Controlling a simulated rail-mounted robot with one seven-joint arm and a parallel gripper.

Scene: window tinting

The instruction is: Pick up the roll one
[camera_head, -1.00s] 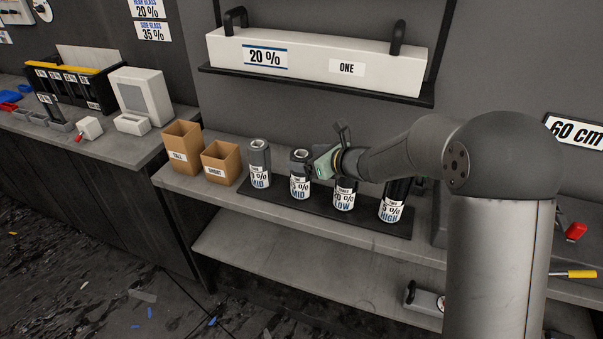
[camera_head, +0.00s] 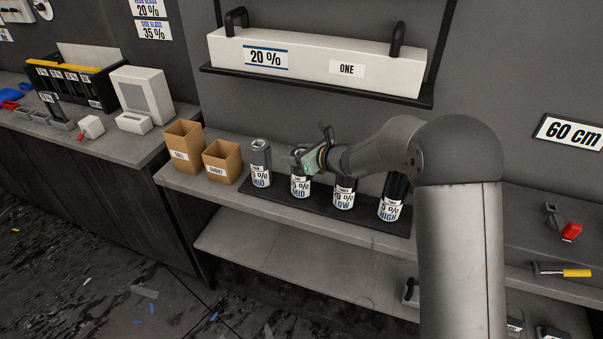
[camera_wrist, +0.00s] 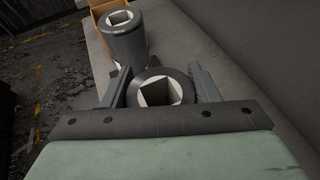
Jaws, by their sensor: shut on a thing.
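Several grey film rolls with white labels stand upright in a row on a black mat (camera_head: 272,188). My gripper (camera_head: 299,157) is at the top of the second roll from the left (camera_head: 300,185), marked MID. In the wrist view my gripper (camera_wrist: 160,84) has a finger on each side of this roll's square-holed top (camera_wrist: 179,78) and is shut on it. It still stands on the mat. To its left is another roll marked MID (camera_head: 261,165); to its right are rolls marked LOW (camera_head: 344,198) and HIGH (camera_head: 390,207). The small upper label lines are unreadable.
Two open cardboard boxes, a taller one (camera_head: 186,154) and SHORT (camera_head: 222,170), stand left of the rolls. A white case (camera_head: 310,68) marked 20 % ONE sits on a wall shelf above. A yellow-handled tool (camera_head: 576,273) lies at right.

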